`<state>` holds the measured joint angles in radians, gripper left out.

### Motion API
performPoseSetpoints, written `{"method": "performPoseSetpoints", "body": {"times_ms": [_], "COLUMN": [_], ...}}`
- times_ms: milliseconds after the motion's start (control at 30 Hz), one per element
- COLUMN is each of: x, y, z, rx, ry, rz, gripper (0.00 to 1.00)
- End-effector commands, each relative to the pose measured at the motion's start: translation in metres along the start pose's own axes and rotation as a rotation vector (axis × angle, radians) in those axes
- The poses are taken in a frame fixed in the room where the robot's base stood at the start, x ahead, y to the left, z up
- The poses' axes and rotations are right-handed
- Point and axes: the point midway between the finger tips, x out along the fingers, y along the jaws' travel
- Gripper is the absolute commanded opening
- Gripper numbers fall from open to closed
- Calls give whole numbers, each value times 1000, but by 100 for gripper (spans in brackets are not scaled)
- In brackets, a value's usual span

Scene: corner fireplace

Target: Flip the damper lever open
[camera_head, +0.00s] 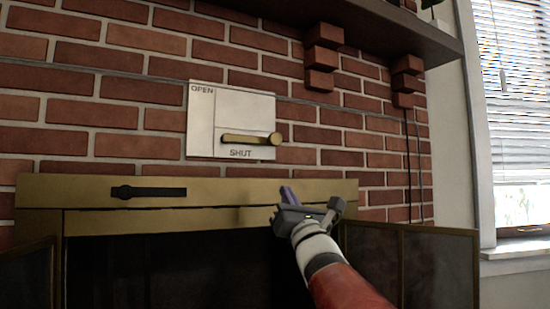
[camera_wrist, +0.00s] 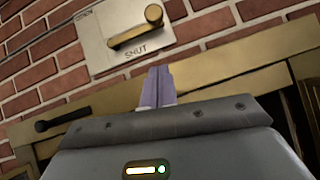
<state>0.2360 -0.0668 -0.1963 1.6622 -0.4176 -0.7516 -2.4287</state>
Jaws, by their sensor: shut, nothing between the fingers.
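The damper lever (camera_head: 248,138) is a brass bar with a round knob at its right end. It lies nearly level on a pale plate (camera_head: 228,110) on the brick wall, marked OPEN at the upper left and SHUT below the lever. The lever (camera_wrist: 136,34) and plate (camera_wrist: 96,45) also show at the top of the wrist view. My gripper (camera_head: 287,192) is below and right of the lever, in front of the brass fireplace frame, apart from the lever. Its purple fingers (camera_wrist: 158,86) are together with nothing between them.
The brass fireplace frame (camera_head: 230,190) runs under the plate, with a black handle (camera_head: 148,192) at its left. Glass doors (camera_head: 437,265) stand open at the sides. A dark mantel shelf (camera_head: 390,30) on brick supports juts out above. A window (camera_head: 515,110) is at the right.

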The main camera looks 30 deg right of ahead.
Motion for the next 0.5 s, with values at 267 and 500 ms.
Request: {"method": "performPoseSetpoints", "body": {"times_ms": [267, 500], "x": [35, 88], "y": [0, 0], "z": [1, 2], "rx": [2, 1], "ry": [1, 1], "rz": [0, 0], "gripper": [0, 0]}}
